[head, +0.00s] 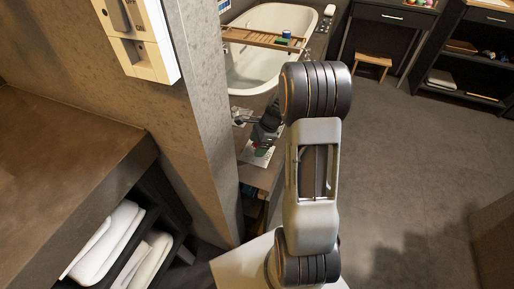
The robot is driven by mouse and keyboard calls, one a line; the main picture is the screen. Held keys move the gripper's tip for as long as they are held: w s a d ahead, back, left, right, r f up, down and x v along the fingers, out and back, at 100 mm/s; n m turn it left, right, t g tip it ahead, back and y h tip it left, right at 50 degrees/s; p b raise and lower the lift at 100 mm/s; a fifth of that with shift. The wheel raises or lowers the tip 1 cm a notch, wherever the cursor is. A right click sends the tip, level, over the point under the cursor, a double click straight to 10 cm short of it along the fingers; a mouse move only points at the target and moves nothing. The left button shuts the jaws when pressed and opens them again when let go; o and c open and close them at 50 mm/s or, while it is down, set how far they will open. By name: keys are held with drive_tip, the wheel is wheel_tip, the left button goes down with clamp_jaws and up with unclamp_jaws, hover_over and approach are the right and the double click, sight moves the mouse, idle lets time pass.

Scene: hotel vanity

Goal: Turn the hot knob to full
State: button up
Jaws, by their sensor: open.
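My gripper (259,138) shows small and dark beyond my raised arm, above the ledge at the near end of the bathtub. It is open; its fingertips are hard to make out, and I see nothing held in it. Small metallic fittings (240,116) sit on the ledge just left of the gripper, by the tub's near rim. They may include the hot knob, but they are too small and partly covered to tell the knob or its setting. I cannot tell whether the gripper touches any of them.
A white bathtub (243,74) has a wooden caddy (262,39) across it. A grey wall edge (207,120) stands close left of my arm, with a brown counter (60,150) and towels (108,240) beyond. A wooden stool (374,60) stands at the back. The floor (410,150) at right is clear.

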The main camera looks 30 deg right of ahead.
drive_tip(key=shift+a+f, duration=0.1)
drive_tip(key=shift+f, duration=0.3)
drive_tip(key=shift+c, duration=0.3)
drive_tip(key=c, duration=0.9)
drive_tip(key=shift+o, duration=0.2)
